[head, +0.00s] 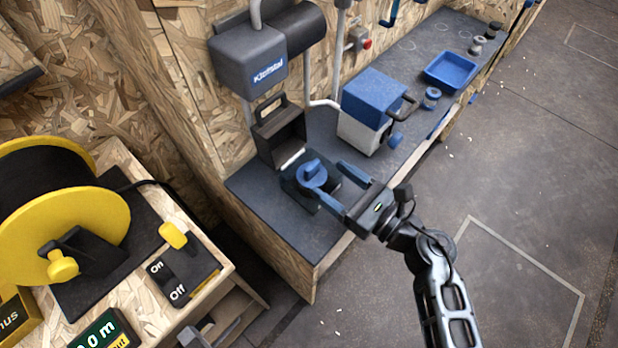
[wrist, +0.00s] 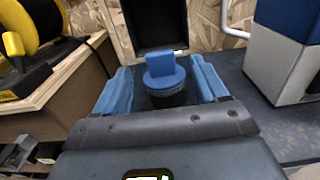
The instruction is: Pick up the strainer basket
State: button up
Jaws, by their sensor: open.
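The strainer basket (head: 312,174) appears to be the dark round piece with a raised blue grip on top. It sits upright in a dark square housing (head: 292,187) on the bench. In the wrist view, its blue grip (wrist: 164,70) stands above a black round body. My gripper (head: 329,178) is open, its blue fingers reaching in from the right. In the wrist view, the fingers (wrist: 161,72) lie on either side of the blue grip, with a gap on both sides. The lower part of the basket is hidden in the housing.
A dark open lid (head: 280,133) stands up behind the basket. A grey box (head: 250,62) hangs on the wall above. A blue and white box (head: 372,110) stands to the right. A blue tray (head: 451,70) is farther along. A yellow reel (head: 65,215) is at left.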

aim_at(315, 167)
jog(key=shift+p+x, duration=0.3)
jog(key=shift+x, duration=2.85)
jog(key=shift+c, duration=0.4)
grip_shut()
jog(key=shift+r, duration=0.15)
